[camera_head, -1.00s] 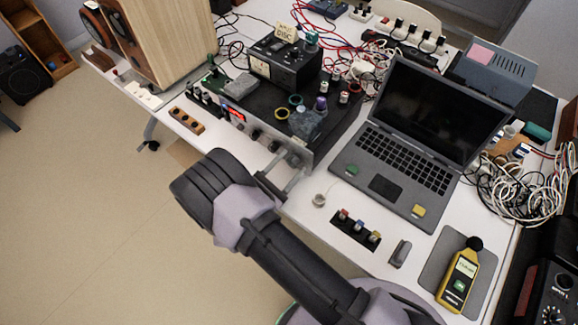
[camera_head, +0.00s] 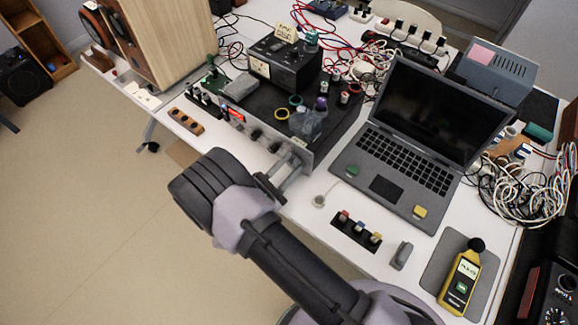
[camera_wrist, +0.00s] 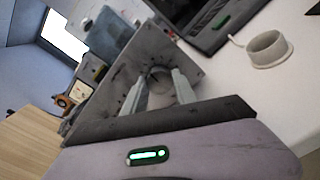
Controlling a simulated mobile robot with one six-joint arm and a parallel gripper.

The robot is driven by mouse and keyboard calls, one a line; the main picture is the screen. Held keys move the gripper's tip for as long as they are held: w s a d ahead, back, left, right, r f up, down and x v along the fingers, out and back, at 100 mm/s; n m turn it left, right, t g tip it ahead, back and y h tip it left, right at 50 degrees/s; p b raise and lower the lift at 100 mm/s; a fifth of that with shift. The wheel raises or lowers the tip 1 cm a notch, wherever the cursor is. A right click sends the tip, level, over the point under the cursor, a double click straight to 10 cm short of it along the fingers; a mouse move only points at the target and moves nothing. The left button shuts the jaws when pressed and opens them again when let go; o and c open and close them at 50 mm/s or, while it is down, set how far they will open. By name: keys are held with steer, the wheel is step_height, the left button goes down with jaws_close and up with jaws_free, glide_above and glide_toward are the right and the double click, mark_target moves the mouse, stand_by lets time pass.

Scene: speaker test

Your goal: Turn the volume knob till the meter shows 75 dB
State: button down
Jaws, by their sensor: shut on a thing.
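The volume knob (camera_wrist: 159,77) is a round grey knob on the front panel at the right end of the amplifier (camera_head: 252,139). In the wrist view it sits between the two fingers of my gripper (camera_wrist: 162,88), which is shut on it; the fingers partly cover it. In the head view my gripper (camera_head: 294,163) reaches to the panel's right end, and the knob is mostly hidden. The yellow sound meter (camera_head: 459,284) lies on a grey mat (camera_head: 484,299) at the front right of the table. Its display is lit, but the digits are too small to read.
An open laptop (camera_head: 378,187) stands right of the amplifier. A small white ring (camera_head: 319,201), also in the wrist view (camera_wrist: 268,49), and a black strip with coloured knobs (camera_head: 344,236) lie in front. A wooden speaker (camera_head: 165,40) stands at left. Tangled cables (camera_head: 520,188) lie at right.

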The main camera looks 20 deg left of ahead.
steer(key=c, duration=1)
jaws_free()
steer(key=p+v, duration=0.3)
steer(key=v, duration=1.4)
steer(key=shift+s, duration=0.25)
